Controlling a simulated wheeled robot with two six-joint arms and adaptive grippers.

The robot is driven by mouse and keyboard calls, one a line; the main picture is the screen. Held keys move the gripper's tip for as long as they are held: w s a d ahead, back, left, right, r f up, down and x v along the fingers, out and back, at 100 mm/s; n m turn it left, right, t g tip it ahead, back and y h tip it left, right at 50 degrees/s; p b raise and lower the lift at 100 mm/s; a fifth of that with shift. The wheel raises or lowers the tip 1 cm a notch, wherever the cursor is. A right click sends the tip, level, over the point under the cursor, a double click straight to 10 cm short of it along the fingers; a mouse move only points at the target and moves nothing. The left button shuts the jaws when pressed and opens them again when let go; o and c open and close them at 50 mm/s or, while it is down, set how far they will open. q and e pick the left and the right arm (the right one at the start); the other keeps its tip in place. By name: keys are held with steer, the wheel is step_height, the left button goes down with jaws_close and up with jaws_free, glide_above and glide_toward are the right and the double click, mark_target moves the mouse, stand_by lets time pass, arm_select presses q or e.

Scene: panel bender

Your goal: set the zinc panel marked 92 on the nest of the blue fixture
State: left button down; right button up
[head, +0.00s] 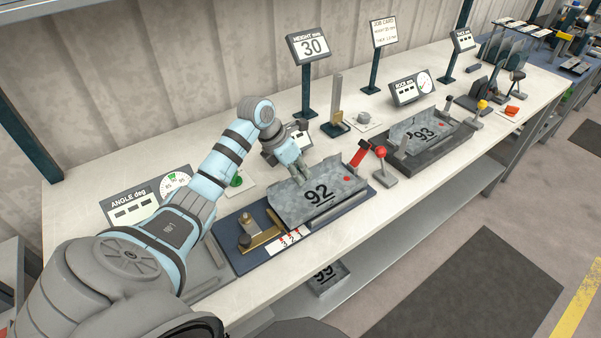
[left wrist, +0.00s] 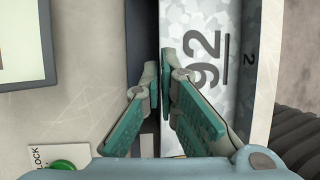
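The zinc panel marked 92 (head: 337,199) is a grey mottled tray-like part over the blue fixture (head: 236,264). In the left wrist view the panel (left wrist: 236,78) fills the right half of the picture. My left gripper (head: 303,178) is at the panel's far edge. In the left wrist view its fingers (left wrist: 160,72) are close together, one on each side of the panel's thin upright edge, gripping it. The panel hides most of the nest, so I cannot tell whether it sits fully down. My right gripper is not in view.
A panel marked 93 (head: 423,130) lies on a dark fixture to the right. A red-knobbed lever (head: 381,153) stands beside the blue fixture. A brass-coloured stop (head: 262,237) is at its left end.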

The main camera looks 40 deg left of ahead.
arm_select(q)
steer(key=shift+s+f+b, duration=0.2)
steer(key=shift+f+b, duration=0.25)
steer(key=shift+f, duration=0.2)
steer(key=c, duration=1.7)
jaws_free()
steer(key=shift+w+a+f, duration=0.15)
steer(key=shift+r, duration=0.3)
steer(key=v, duration=1.1)
steer(key=shift+r, duration=0.25)
